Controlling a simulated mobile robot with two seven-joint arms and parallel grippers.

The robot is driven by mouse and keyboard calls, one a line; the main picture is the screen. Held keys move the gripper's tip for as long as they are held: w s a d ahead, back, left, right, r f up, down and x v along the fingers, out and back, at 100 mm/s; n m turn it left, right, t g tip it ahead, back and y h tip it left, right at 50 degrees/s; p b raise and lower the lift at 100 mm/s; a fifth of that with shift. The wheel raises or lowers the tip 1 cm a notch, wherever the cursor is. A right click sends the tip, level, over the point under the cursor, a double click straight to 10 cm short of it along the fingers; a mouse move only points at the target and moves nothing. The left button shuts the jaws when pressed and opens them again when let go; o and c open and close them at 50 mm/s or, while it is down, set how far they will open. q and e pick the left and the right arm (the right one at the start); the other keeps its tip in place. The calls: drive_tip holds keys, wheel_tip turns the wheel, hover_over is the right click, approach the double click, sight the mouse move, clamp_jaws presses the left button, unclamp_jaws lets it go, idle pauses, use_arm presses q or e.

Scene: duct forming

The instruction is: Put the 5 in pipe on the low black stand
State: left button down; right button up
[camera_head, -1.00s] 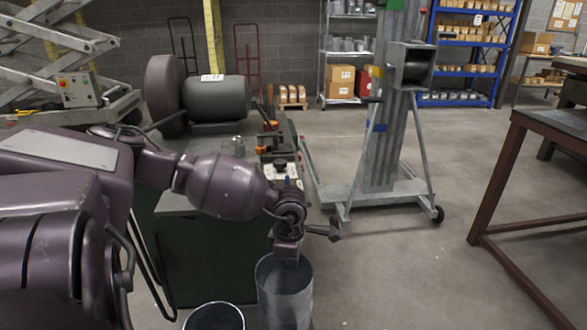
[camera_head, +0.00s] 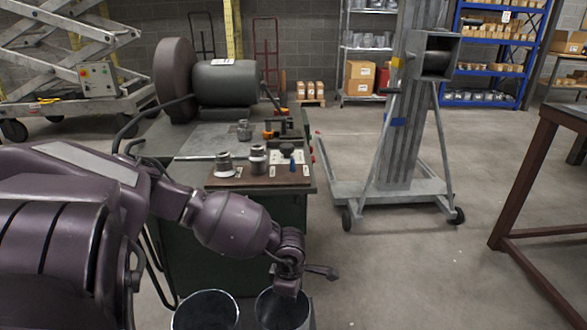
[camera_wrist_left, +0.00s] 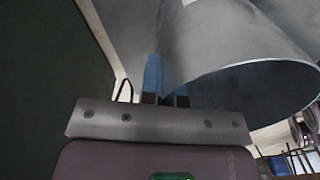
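An open grey metal pipe (camera_head: 283,313) stands upright at the bottom centre of the head view, its lower part cut off by the frame. My left gripper (camera_head: 287,290) is at its far rim. In the left wrist view, the blue-tipped fingers (camera_wrist_left: 165,82) of this gripper straddle the pipe's wall (camera_wrist_left: 215,45), one finger partly hidden by it; they look shut on the wall. A second open pipe (camera_head: 206,310) stands just left of it. No size marks are readable. A dark strip (camera_head: 247,315) between the pipes may be the low black stand; most is hidden. My right gripper is out of view.
A green bench (camera_head: 240,225) with a brown board of fittings (camera_head: 258,178) stands behind my left arm. A grey lift on wheels (camera_head: 395,190) stands beyond, and a brown-legged table (camera_head: 520,175) at right. The floor (camera_head: 420,270) between is clear.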

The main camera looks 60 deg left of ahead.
use_arm(q)
wheel_tip(320, 180, down, 2)
drive_tip(key=shift+f, duration=0.1)
drive_tip(key=shift+f, duration=0.15)
drive_tip(key=c, duration=1.4)
unclamp_jaws()
drive_tip(key=shift+o, duration=0.2)
